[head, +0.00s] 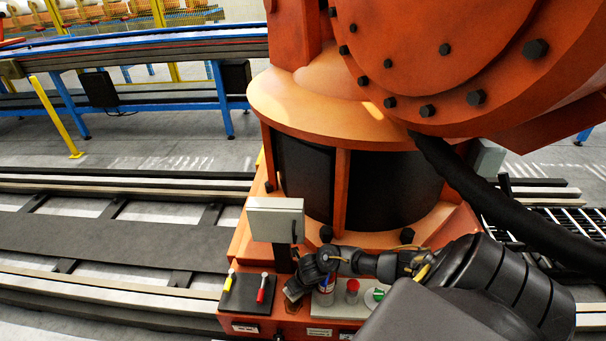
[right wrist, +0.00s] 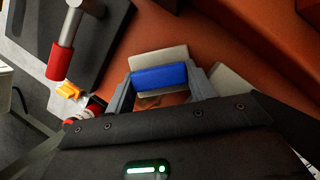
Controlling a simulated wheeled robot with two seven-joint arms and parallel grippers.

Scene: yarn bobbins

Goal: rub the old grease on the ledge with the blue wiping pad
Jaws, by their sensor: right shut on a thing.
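The blue wiping pad (right wrist: 160,77) is held between the two grey fingers of my right gripper (right wrist: 163,82) in the right wrist view. A pale beige flat piece (right wrist: 158,57) shows just beyond it. The orange ledge (right wrist: 215,45) lies below and beyond the pad; I cannot tell whether the pad touches it. A small brownish patch (right wrist: 150,101) shows between the fingers, and I cannot tell if it is old grease. In the head view my right arm reaches in from the right over the ledge's front, hiding much of it. My left gripper is not in view.
A dark plate with a yellow and a red-handled lever (head: 261,290) sits left of my right gripper. A grey box (head: 275,219) stands behind it. The large orange machine rises behind.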

